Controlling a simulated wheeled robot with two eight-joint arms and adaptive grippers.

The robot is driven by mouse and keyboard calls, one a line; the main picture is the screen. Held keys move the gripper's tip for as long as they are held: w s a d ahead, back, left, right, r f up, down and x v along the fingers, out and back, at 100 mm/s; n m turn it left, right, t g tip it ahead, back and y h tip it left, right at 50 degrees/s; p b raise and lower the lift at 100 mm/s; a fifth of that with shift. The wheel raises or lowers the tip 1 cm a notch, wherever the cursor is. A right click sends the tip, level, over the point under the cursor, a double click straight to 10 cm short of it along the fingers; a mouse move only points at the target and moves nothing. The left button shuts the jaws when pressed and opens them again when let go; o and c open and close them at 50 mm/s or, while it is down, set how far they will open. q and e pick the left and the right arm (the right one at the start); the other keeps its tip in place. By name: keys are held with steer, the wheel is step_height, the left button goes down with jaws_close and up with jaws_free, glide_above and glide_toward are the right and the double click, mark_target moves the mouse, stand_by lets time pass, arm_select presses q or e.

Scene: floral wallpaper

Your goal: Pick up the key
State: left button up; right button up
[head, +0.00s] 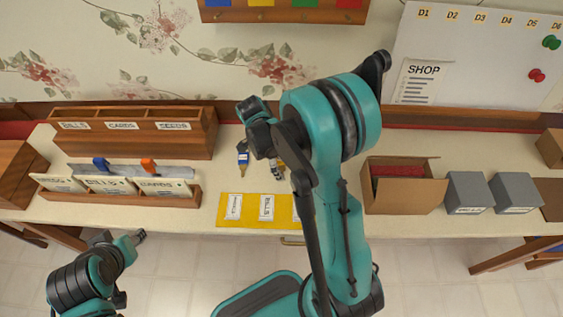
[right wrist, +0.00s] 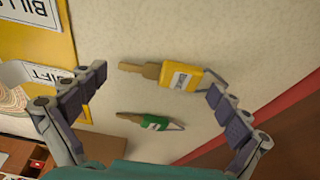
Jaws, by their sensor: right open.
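A key with a yellow tag (right wrist: 188,80) lies on the pale desk top, seen in the right wrist view between the spread fingers of my right gripper (right wrist: 158,86). A key with a green tag (right wrist: 153,122) lies beside it, nearer the gripper's palm. My right gripper is open and empty above the desk.
A yellow mat (head: 250,208) with labelled patches lies at the desk's front edge. Wooden organisers (head: 180,140) stand at the left. An open cardboard box (head: 405,197) and grey boxes (head: 468,193) stand at the right. A wooden rack (head: 285,14) hangs on the wall.

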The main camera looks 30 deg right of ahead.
mark_target(282, 166)
steer(key=shift+r, duration=0.1)
steer(key=c, duration=1.6)
steer(key=shift+r, duration=0.45)
steer(key=c, duration=0.5)
steer(key=r+p, duration=0.1)
steer(key=r, duration=0.1)
steer(key=r+p, duration=0.1)
steer(key=r, duration=0.1)
steer(key=shift+s+d+p, duration=0.15)
steer(key=shift+s+p, duration=0.15)
steer(key=shift+s, duration=0.05)
steer(key=shift+c, duration=0.9)
steer(key=s+d+r+p, duration=0.3)
steer(key=s+d+r, duration=0.2)
steer(key=s, duration=0.4)
steer(key=shift+s+r, duration=0.3)
steer(key=shift+r, duration=0.25)
